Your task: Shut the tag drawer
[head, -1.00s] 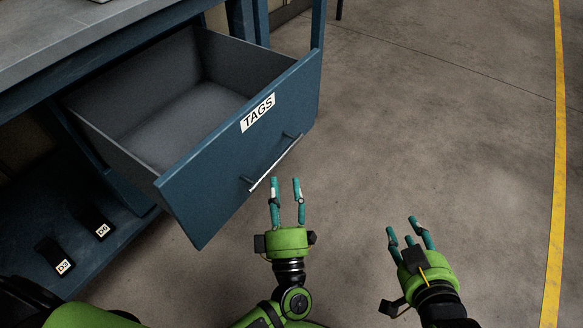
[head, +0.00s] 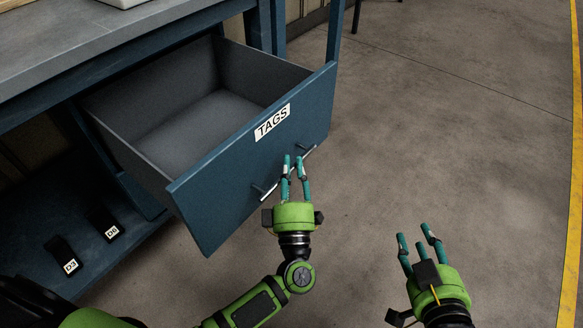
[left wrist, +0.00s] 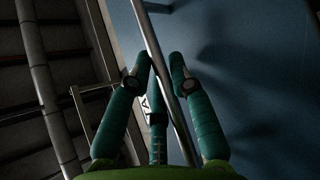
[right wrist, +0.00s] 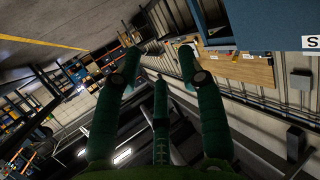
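The tag drawer (head: 225,170) is blue, labelled TAGS, and stands pulled out and empty from the workbench. Its bar handle (head: 266,194) runs along the front; the bar (left wrist: 158,60) also shows in the left wrist view. My left gripper (head: 293,160) is at the handle with its teal fingers spread. In the left wrist view, the bar passes between the fingertips (left wrist: 160,58), which do not look closed on it. Whether a finger touches it, I cannot tell. My right gripper (head: 412,231) is open and empty over the floor, right of the drawer.
The grey bench top (head: 60,55) lies above the drawer at the left. Two black bins, D3 (head: 62,254) and D6 (head: 104,224), sit on the low blue shelf. A bench leg (head: 335,40) stands behind the drawer. The floor at the right is clear.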

